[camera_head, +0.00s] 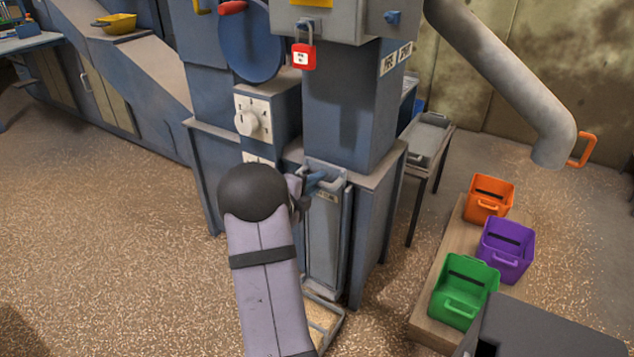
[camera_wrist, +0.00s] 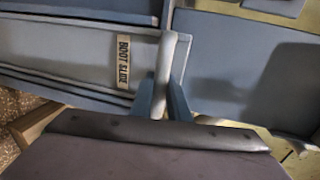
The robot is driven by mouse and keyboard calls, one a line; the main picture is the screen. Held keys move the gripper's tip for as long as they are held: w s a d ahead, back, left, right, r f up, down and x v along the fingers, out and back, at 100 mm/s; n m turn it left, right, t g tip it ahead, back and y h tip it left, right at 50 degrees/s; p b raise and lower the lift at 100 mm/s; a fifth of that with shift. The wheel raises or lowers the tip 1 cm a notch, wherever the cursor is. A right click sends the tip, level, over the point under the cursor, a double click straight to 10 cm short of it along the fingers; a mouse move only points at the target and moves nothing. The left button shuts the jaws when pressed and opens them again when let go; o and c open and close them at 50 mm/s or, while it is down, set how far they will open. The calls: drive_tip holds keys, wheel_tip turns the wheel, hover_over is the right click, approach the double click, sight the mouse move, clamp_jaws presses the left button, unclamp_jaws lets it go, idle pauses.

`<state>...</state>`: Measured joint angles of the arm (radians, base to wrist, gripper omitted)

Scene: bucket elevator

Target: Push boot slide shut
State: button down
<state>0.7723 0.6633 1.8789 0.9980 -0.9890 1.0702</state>
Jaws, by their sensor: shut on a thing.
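The boot slide (camera_head: 324,240) is a tall grey-blue panel set upright in a metal frame at the front of the elevator's lower casing. In the wrist view its label (camera_wrist: 124,62) reads "BOOT SLIDE". A pale grey handle bar (camera_wrist: 164,62) is at the slide's end. My gripper (camera_wrist: 161,100) has its two blue fingers on either side of this bar, shut on it. In the head view my gripper (camera_head: 314,183) is at the slide's top, with my forearm coming up from below. My arm hides part of the slide's left side, and how far the slide is in cannot be told.
A white rotary knob (camera_head: 252,122) and a red padlock (camera_head: 304,55) are above the slide. A wooden-edged frame (camera_head: 328,318) lies at the floor below it. Orange (camera_head: 490,198), purple (camera_head: 506,249) and green (camera_head: 464,290) bins stand at right. Open floor lies to the left.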

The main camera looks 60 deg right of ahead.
drive_tip(key=shift+a+f, duration=0.1)
drive_tip(key=shift+f, duration=0.25)
drive_tip(key=c, duration=1.7)
unclamp_jaws()
drive_tip(key=shift+r, duration=0.1)
drive_tip(key=shift+a+r, duration=0.15)
drive_tip(key=shift+a, duration=0.25)
drive_tip(key=a, duration=0.3)
drive_tip(key=a+r+p, duration=0.1)
drive_tip(key=a, duration=0.2)
drive_tip(key=shift+a+r, duration=0.1)
drive_tip(key=shift+a, duration=0.05)
